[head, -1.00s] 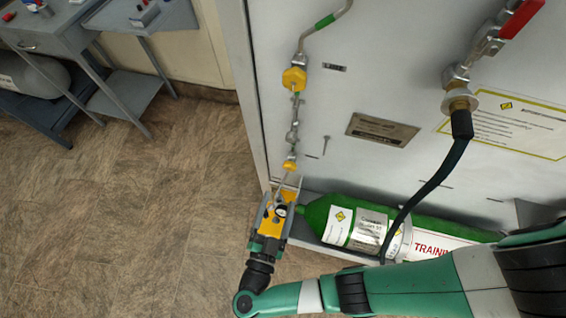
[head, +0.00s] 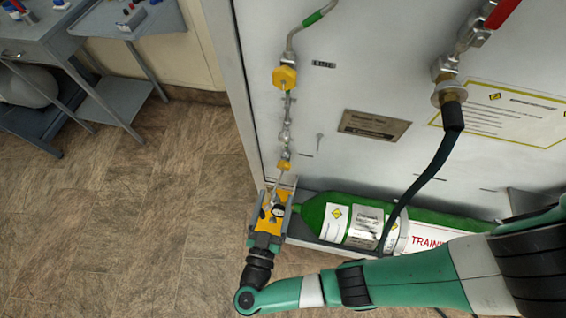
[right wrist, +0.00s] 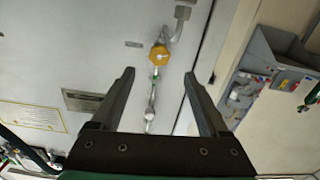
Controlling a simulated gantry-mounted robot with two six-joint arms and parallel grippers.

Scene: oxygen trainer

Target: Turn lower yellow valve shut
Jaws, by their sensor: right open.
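The lower yellow valve (head: 284,165) is a small yellow fitting low on the thin pipe line of the pale panel. A larger yellow valve (head: 285,77) sits higher on the same line; a yellow valve with a bent pipe beyond it shows in the right wrist view (right wrist: 160,57). My right gripper (head: 283,188) is at the lower end of the line, just below the small yellow valve, and points up along the panel. Its fingers are apart in the right wrist view (right wrist: 163,75), with nothing seen clamped between them. Contact with the lower valve cannot be made out. My left gripper is not in view.
A green cylinder (head: 320,212) lies in a tray at the panel's foot, right of my gripper. A black hose (head: 430,180) hangs from a red-handled valve (head: 502,12). A grey workbench (head: 40,45) stands at upper left. The floor at left is clear.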

